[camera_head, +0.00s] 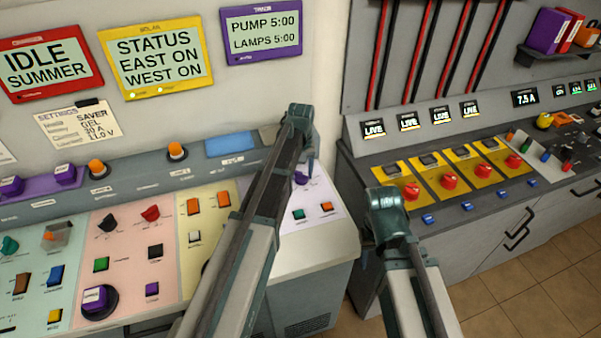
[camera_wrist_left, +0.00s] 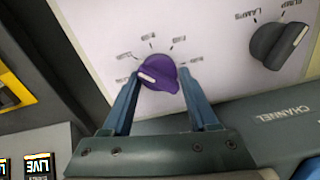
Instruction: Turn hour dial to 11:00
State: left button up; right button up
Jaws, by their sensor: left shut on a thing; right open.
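The purple hour dial (camera_wrist_left: 158,72) sits on the white panel in the left wrist view, ringed by several small labels too blurred to read. In the head view the dial (camera_head: 301,179) is partly visible beside the left gripper. A black selector knob (camera_wrist_left: 280,45) stands to its right, its mark toward PUMP. The purple-framed display (camera_head: 263,33) reads PUMP 5:00 and LAMPS 5:00. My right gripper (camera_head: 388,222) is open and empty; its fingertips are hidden.
Green and orange buttons (camera_head: 312,210) lie below the dial on the same panel. My left arm crosses in front of the sloped console. To the right, a grey bench (camera_head: 460,230) carries red knobs on yellow plates. A gap separates the two consoles.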

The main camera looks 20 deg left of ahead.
aim_at(301, 172)
pick_arm(q)
jog(key=shift+s+d, duration=0.1)
jog(key=shift+d, duration=0.1)
jog(key=o, duration=1.3)
jog(key=shift+a+r+p, duration=0.1)
jog(key=shift+r+p, duration=0.75)
notch_tip(301, 172, up, 12)
jog(key=p, duration=1.2)
